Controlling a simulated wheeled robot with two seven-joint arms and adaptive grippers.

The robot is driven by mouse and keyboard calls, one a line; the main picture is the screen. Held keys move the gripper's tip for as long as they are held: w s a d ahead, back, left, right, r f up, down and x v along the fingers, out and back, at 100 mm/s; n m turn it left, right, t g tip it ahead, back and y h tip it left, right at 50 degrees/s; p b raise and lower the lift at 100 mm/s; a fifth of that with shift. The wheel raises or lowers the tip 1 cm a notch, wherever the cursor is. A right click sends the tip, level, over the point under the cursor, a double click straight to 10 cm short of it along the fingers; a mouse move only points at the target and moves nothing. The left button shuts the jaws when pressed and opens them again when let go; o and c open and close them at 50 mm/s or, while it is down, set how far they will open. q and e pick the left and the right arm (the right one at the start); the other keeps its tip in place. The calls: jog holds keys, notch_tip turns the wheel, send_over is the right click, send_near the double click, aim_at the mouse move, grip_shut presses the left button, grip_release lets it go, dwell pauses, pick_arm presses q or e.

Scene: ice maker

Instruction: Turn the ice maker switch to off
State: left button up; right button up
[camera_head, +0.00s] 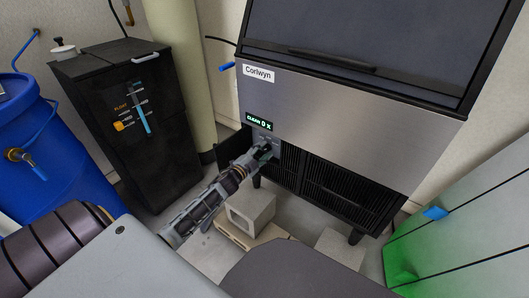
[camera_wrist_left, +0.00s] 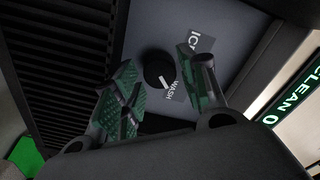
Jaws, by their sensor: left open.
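The ice maker (camera_head: 340,115) is a steel-fronted machine with a "Corlwyn" label and a lit "CLEAN" display (camera_head: 259,121). My left gripper (camera_head: 265,152) is at the small control panel below the display; the switch is hidden there in the head view. In the left wrist view, the switch (camera_wrist_left: 157,68) is a round black knob with a white mark pointing towards the "WASH" label. An "ICE" label shows partly beside it. My left gripper (camera_wrist_left: 160,66) is open, with its green-padded fingers on either side of the knob; I cannot tell if they touch it. My right gripper is out of view.
A black vented grille (camera_head: 325,180) lies right of the panel. A small panel door (camera_head: 232,145) stands open at its left. Concrete blocks (camera_head: 250,207) sit on the floor below. A black cabinet (camera_head: 135,120) and blue barrel (camera_head: 45,140) stand left.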

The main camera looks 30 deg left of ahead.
pick_arm(q)
jog(key=shift+w, duration=0.7)
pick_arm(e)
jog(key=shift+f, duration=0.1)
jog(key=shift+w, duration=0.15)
pick_arm(q)
jog(key=shift+c, duration=0.6)
jog(key=shift+d, duration=0.1)
jog(key=c, duration=0.6)
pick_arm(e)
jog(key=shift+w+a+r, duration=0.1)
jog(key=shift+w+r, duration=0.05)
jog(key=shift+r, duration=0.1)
